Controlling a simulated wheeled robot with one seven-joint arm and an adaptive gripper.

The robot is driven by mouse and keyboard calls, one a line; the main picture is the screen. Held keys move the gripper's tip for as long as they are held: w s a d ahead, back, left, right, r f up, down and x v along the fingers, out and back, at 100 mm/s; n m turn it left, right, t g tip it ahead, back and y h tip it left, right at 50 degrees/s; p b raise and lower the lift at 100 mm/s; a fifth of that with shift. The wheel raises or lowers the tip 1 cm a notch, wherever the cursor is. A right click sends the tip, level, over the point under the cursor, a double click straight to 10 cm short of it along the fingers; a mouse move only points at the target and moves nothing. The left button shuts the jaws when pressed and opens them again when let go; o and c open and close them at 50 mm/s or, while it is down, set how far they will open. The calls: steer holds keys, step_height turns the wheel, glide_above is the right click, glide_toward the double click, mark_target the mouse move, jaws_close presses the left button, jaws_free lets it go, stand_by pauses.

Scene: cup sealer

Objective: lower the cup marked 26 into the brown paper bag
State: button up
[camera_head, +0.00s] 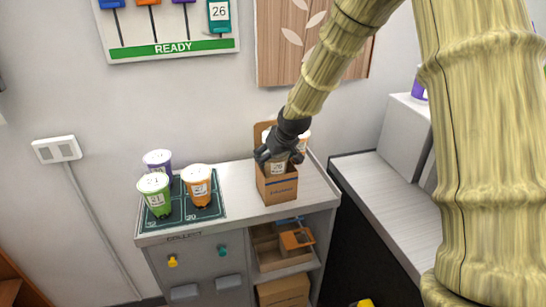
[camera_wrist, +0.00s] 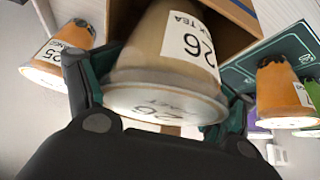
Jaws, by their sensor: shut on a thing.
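The cup marked 26 (camera_head: 278,165) is held upright at the mouth of the brown paper bag (camera_head: 277,188). Its label shows above the bag's front edge, and its lower part is hidden by the bag. My gripper (camera_head: 276,152) is shut on this cup from above. In the wrist view the cup (camera_wrist: 165,50) has a pale lid facing the camera, with 26 on label and lid. The bag's brown wall (camera_wrist: 235,18) shows beyond it. How deep the cup sits is hidden.
A dark green mat (camera_head: 215,209) at left holds purple (camera_head: 158,162), green (camera_head: 155,194) and orange (camera_head: 197,184) cups. Counter between mat and bag is clear.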

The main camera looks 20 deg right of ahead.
steer(key=o, duration=1.4)
steer(key=shift+c, duration=0.2)
steer(key=shift+f, duration=0.1)
steer(key=v, duration=1.2)
